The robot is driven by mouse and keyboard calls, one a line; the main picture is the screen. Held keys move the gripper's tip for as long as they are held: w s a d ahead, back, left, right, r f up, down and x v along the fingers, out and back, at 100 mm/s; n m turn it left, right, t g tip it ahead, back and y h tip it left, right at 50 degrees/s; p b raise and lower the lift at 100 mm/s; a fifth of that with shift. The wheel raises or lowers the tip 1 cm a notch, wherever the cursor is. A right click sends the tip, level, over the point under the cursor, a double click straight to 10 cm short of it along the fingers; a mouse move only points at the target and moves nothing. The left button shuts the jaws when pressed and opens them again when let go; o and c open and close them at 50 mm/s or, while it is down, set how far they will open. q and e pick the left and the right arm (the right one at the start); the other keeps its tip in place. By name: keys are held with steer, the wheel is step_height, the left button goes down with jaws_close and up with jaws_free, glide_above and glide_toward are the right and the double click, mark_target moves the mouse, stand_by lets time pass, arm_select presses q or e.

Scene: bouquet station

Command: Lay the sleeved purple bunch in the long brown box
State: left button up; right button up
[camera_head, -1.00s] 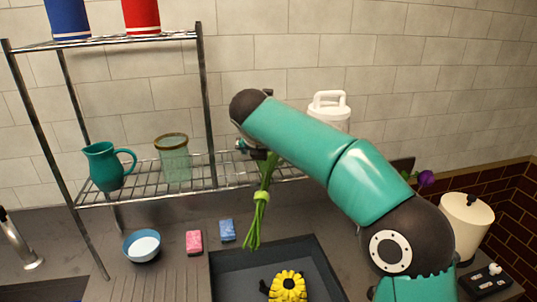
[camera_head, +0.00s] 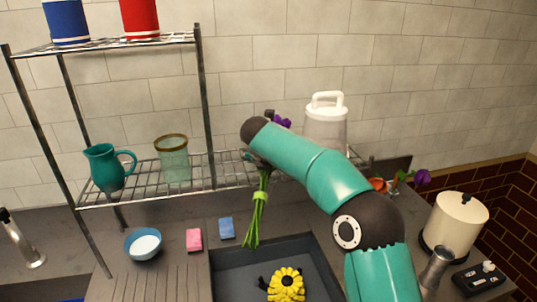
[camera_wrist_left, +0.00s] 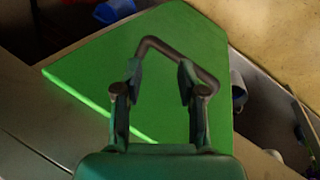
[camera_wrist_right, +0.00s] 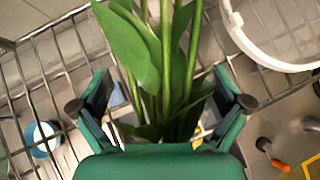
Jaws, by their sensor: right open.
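The purple bunch shows in the head view as purple blooms (camera_head: 282,122) behind my right arm, with green stems (camera_head: 258,215) hanging below, bound by a light green band. My right gripper (camera_wrist_right: 160,104) is open in its wrist view, with the bunch's leaves and stems (camera_wrist_right: 168,60) between its spread fingers. In the head view the arm's end hides most of that gripper. I cannot make out a sleeve. My left gripper (camera_wrist_left: 162,80) shows only in its wrist view, fingers apart over a green surface (camera_wrist_left: 90,65), with a dark bent bar by the fingertips. I cannot identify the brown box.
A wire rack (camera_head: 205,110) holds a teal jug (camera_head: 107,168) and a green glass (camera_head: 173,158). A white handled container (camera_head: 326,125) stands behind my right arm. A dark sink (camera_head: 235,280) with a yellow flower (camera_head: 286,284) lies in front. A cream canister (camera_head: 456,222) stands right.

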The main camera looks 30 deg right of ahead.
steer(key=c, duration=1.1)
steer(key=shift+r, duration=0.1)
steer(key=shift+c, duration=1.2)
steer(key=shift+r, duration=0.1)
